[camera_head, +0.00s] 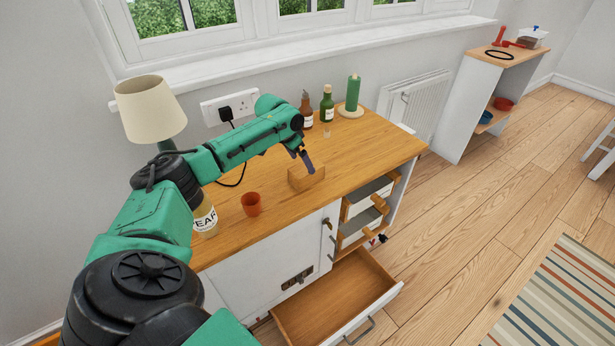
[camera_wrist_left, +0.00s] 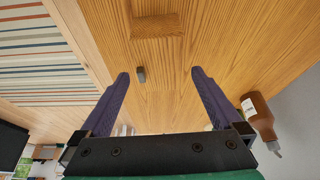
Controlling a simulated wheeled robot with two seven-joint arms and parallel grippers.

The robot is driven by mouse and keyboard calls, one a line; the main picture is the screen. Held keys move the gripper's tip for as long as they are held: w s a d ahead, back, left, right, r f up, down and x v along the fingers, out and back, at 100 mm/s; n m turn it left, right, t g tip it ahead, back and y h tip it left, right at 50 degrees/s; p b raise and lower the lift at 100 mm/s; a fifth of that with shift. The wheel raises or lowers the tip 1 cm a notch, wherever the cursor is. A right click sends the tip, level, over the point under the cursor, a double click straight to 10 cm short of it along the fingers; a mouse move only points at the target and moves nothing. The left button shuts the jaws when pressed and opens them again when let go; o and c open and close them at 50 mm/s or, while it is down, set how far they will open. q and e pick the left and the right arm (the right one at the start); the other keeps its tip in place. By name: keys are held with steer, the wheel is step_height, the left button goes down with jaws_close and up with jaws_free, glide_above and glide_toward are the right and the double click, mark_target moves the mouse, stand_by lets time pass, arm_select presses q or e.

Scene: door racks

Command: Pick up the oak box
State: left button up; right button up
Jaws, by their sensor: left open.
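The oak box (camera_head: 306,178) is a small plain wooden block on the wooden worktop, close to its colour. My left gripper (camera_head: 307,161) reaches over the worktop from the left, and its dark fingers show just above the box, partly in front of it. In the left wrist view the box (camera_wrist_left: 157,26) lies beyond the fingertips at the top. The left gripper (camera_wrist_left: 160,77) is open there, with nothing held between its purple fingers. I cannot tell the exact height of the fingers above the box. My right gripper is not in view.
A lamp (camera_head: 149,110) stands at left. A lower drawer (camera_head: 338,301) is pulled out in front. A small grey piece (camera_wrist_left: 141,75) lies nearby.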

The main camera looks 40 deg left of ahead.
arm_select(q)
steer(key=x, duration=0.5)
steer(key=shift+w+f, duration=0.2)
steer(key=shift+s+r, duration=0.1)
steer(key=c, duration=1.3)
jaws_close()
steer(key=shift+r, duration=0.1)
